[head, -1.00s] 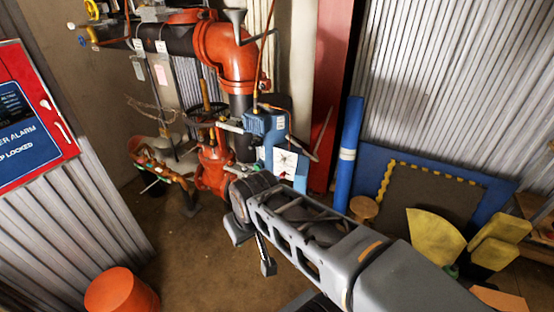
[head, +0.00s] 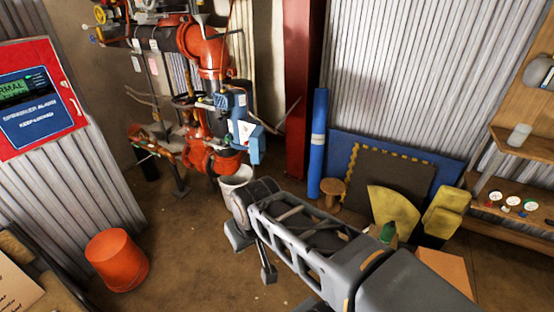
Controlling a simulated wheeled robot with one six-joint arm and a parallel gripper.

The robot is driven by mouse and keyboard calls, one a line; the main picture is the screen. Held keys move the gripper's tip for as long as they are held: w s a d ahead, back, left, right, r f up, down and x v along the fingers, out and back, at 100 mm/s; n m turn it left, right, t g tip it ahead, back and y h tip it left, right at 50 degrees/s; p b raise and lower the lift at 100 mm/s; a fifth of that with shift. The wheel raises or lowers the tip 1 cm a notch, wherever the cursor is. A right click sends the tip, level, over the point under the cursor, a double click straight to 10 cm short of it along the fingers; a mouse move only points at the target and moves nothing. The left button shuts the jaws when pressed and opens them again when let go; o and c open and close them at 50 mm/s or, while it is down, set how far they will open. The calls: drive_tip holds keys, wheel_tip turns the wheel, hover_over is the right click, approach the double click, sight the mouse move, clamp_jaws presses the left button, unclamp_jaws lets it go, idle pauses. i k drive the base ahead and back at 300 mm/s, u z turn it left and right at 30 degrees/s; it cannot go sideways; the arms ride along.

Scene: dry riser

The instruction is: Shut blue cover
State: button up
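A blue box (head: 232,100) sits on the red valve and pipe assembly, left of the upper middle in the head view. A white labelled panel (head: 245,131) shows below its front. A blue piece (head: 256,149), which may be the cover, hangs beside this panel. It looks open, but its hinge and exact angle are too small to tell. My gripper (head: 254,254) is at the far end of my grey arm, lower in the picture than the box and apart from it. Its grey end parts show, but its fingers are not clear. I see nothing held.
A white bucket (head: 236,179) stands just behind my arm's end. An orange bucket (head: 117,260) stands at left, below the red alarm panel (head: 40,97). A blue roll (head: 317,150), a wooden spool (head: 332,192) and yellow pieces (head: 394,211) are at right. The floor between is mostly clear.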

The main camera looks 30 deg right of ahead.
sight(257, 138)
drive_tip(key=z, duration=1)
drive_tip(key=i, duration=1.15)
drive_tip(key=z, duration=0.25)
drive_tip(key=k, duration=0.75)
drive_tip(key=u, duration=0.75)
drive_tip(key=i, duration=0.5)
